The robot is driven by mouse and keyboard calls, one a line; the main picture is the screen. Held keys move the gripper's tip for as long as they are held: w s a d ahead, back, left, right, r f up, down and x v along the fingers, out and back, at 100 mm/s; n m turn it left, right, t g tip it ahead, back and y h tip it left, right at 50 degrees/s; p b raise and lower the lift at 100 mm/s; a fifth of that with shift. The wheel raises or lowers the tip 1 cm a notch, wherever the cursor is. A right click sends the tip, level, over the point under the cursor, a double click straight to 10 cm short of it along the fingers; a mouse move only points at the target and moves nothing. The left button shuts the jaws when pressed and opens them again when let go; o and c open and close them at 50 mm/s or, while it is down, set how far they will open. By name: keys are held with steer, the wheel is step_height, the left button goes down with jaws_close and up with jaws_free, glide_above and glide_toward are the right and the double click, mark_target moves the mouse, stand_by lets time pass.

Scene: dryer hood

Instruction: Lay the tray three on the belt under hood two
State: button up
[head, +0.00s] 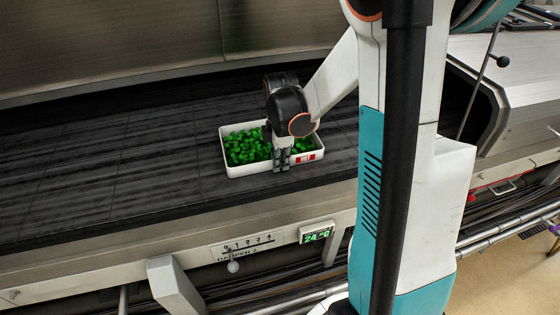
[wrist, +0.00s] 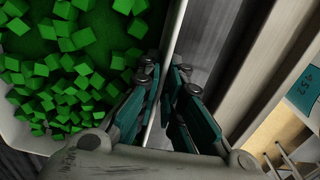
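A white tray (head: 234,171) filled with green cubes rests flat on, or very close above, the dark belt (head: 165,150). A red label with white lettering is on its near wall, too small to read surely. In the wrist view the tray's thin wall (wrist: 177,30) runs between the finger pads of my gripper (wrist: 163,95). The fingers are close together on both sides of it, cubes on the left, and look shut on it. In the head view my gripper (head: 281,160) is at the middle of the tray's near wall. The metal hood (head: 120,40) rises behind the belt.
The belt is bare left of the tray. A metal rail edges its near side, with a scale plate (head: 248,248) that seems to read "Damper 2", a knob (head: 233,267) and a green 24 °C display (head: 317,235). My arm hides the belt's right part.

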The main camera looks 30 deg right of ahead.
steer(key=shift+o, duration=0.8)
steer(key=shift+r, duration=0.1)
step_height(320, 180, up, 12)
steer(key=p, duration=0.3)
steer(key=shift+s, duration=0.15)
